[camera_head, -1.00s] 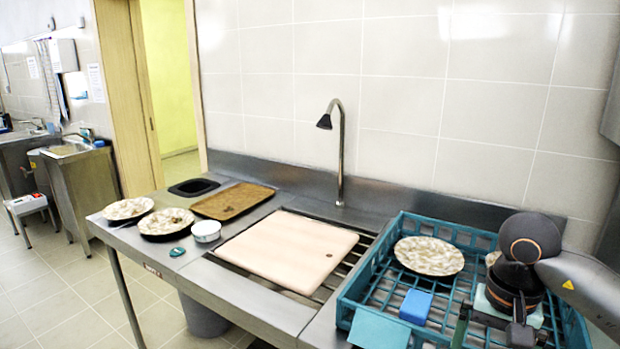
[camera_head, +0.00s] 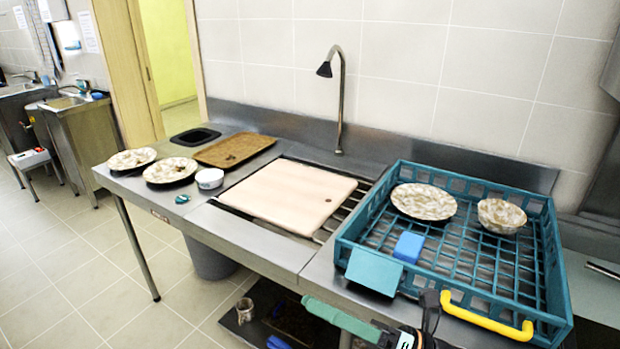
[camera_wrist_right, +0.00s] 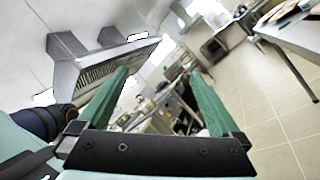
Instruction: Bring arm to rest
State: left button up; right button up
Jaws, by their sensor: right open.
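My right gripper (camera_head: 345,320) shows low in the head view, below the front edge of the counter, with one green finger pointing left. In the right wrist view its two green fingers (camera_wrist_right: 160,98) stand wide apart with nothing between them. That view looks across the room, with the tiled floor and a table at the right. My left gripper is in neither view.
A teal dish rack (camera_head: 345,232) on the counter holds a plate (camera_head: 423,201), a bowl (camera_head: 501,216) and a blue block (camera_head: 408,247). A cutting board (camera_head: 285,194) covers part of the sink. Dirty plates (camera_head: 171,170) and a tray (camera_head: 235,149) are further left.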

jog(key=w+d+f+m+t+h, duration=0.1)
jog(key=d+f+m+t+h, duration=0.4)
jog(key=f+m+h, duration=0.65)
jog(key=w+d+f+m+t+h, duration=0.1)
jog(key=d+f+m+t+h, duration=0.4)
jog(key=m, duration=1.1)
jog(key=s+d+f+m+g+h, duration=0.1)
jog(key=s+d+f+m+g, duration=0.1)
jog(key=s+f+m, duration=0.3)
jog(key=s+d+f+m+g+h+p, duration=0.1)
jog(key=s+d+f+m+g, duration=0.1)
jog(key=s+f+m+g, duration=0.2)
jog(key=s+f+m, duration=0.1)
jog(key=s+f, duration=0.2)
jog(key=f, duration=0.4)
jog(key=shift+s+d+g, duration=0.3)
jog(key=shift+d, duration=0.1)
